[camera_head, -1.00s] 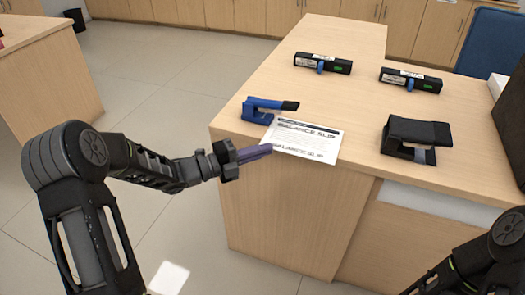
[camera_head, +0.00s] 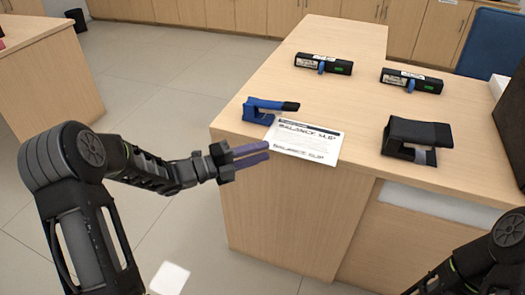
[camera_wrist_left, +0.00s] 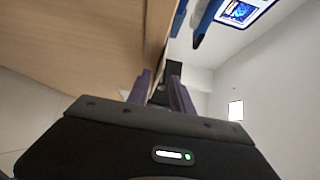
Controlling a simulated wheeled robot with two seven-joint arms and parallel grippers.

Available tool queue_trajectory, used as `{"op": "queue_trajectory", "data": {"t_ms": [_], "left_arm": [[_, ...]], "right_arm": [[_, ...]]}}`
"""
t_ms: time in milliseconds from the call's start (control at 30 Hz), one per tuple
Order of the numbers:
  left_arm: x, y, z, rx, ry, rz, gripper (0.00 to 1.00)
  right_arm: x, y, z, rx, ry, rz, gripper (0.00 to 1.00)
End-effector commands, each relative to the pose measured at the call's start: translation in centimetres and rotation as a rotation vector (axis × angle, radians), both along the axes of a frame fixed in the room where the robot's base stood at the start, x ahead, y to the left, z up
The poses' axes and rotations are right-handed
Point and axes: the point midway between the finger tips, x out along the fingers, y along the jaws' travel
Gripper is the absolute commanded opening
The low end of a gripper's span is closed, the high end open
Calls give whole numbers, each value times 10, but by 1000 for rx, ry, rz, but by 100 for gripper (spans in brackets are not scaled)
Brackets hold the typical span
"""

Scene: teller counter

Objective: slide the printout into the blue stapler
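The printout (camera_head: 306,143), a white sheet headed "Balance Slip", lies flat on the counter near its front-left corner. The blue stapler (camera_head: 265,107) stands just behind the printout's top-left corner, its dark-tipped arm pointing right. Whether the sheet's edge is inside the stapler is too small to tell. My right gripper is out of view; only part of that arm shows at lower right.
A black stapler (camera_head: 417,139) stands right of the printout. Two black devices with labels, one at the back left (camera_head: 323,64) and one at the back right (camera_head: 411,81), lie on the counter (camera_head: 365,100). The counter between them is clear.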

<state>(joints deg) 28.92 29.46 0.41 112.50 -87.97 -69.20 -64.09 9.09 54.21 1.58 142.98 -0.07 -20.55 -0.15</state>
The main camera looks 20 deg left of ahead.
Motion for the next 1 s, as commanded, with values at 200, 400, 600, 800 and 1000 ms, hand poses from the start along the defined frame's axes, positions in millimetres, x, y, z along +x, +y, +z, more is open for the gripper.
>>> {"op": "queue_trajectory", "data": {"t_ms": [200, 400, 600, 800, 1000], "left_arm": [[-23, 28, 0, 1, 1, 5, 27], [-41, 46, 0, 0, 0, 1, 27], [-44, 50, 0, -1, 1, 0, 27], [-44, 50, 0, -1, 1, 1, 27], [-44, 50, 0, -7, 7, 1, 27]], "right_arm": [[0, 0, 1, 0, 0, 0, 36], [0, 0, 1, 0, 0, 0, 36], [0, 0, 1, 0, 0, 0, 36], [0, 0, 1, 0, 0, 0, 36], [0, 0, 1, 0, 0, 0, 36]]}}
